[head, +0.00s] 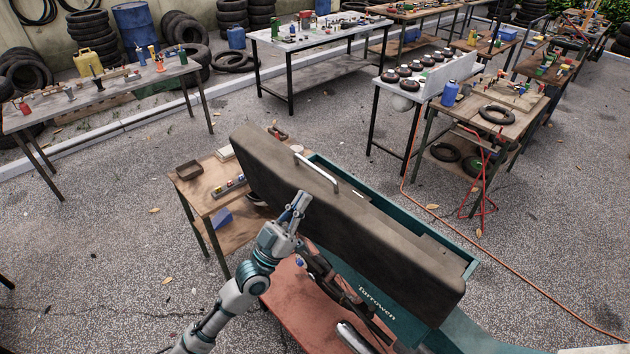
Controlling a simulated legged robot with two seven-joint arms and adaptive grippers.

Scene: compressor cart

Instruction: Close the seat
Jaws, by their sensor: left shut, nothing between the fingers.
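The seat (350,225) is a long dark brown cushion. It stands tilted up over a teal box (468,268) with "Turrowen" lettering on its side. A bent silver handle (318,172) is at the seat's upper edge. Part of the box's open inside shows behind the seat; the rest is hidden by it. My left gripper (300,203) is shut and empty. It is in front of the seat's near face, below the handle; I cannot tell whether it touches the seat. My right gripper is not in view.
A small wooden table (190,190) with a tray and small parts stands close left of the seat. A workbench (440,133) with a tire and a red stand (484,185) are to the right. An orange hose (520,285) crosses the ground. Open pavement lies at left.

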